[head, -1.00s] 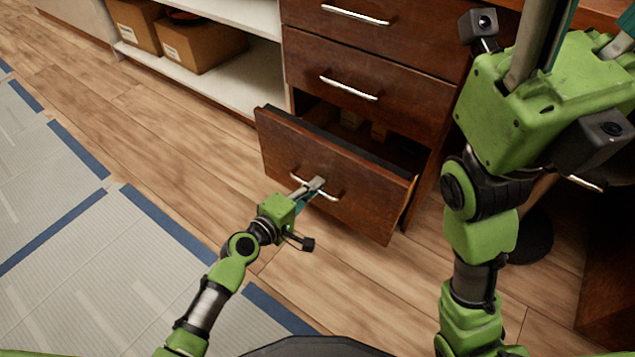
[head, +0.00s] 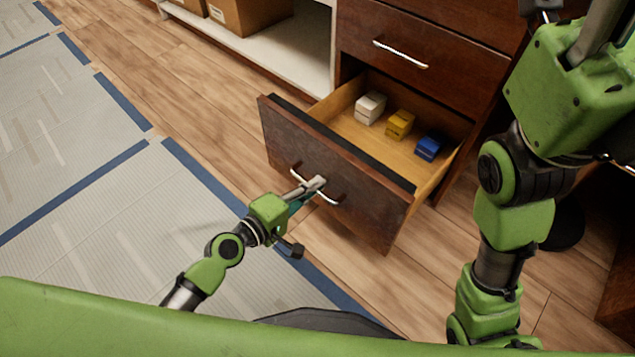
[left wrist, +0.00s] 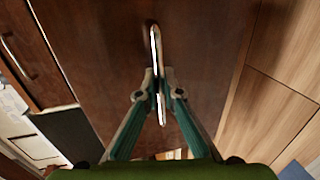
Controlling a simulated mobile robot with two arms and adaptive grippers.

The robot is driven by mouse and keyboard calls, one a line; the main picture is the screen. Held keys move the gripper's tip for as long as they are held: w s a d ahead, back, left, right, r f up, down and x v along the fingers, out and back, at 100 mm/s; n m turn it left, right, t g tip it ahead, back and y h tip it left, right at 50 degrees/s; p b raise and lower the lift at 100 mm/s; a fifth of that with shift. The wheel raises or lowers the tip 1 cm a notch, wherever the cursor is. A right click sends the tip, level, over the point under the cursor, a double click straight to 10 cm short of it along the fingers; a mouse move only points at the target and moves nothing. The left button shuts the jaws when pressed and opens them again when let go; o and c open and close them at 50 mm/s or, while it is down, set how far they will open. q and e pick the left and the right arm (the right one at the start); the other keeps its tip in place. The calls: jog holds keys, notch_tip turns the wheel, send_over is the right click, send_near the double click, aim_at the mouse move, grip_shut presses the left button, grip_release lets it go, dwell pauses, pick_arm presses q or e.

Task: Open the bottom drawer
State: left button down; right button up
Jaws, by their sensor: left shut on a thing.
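The bottom drawer (head: 328,174) is a dark brown wooden drawer pulled well out of its cabinet, with its light wood inside showing. My left gripper (head: 314,187) is shut on the drawer's silver bar handle (head: 331,200). In the left wrist view, the two fingers of my left gripper (left wrist: 160,88) close around the handle (left wrist: 155,45) in front of the drawer face (left wrist: 100,30). My right arm stands at the right of the head view; its fingertips are out of the picture.
Inside the drawer lie a white box (head: 370,107), a yellow box (head: 399,125) and a blue box (head: 429,147). A shut drawer (head: 410,65) sits above. A white shelf (head: 290,50) with cardboard boxes is at the left.

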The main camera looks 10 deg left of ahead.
pick_arm(q)
jog(key=c, duration=2.5)
grip_release()
jog(key=shift+s+a, duration=0.1)
jog(key=shift+s, duration=0.05)
jog(key=v, duration=1.1)
jog(key=shift+s+a, duration=0.2)
jog(key=shift+s, duration=0.1)
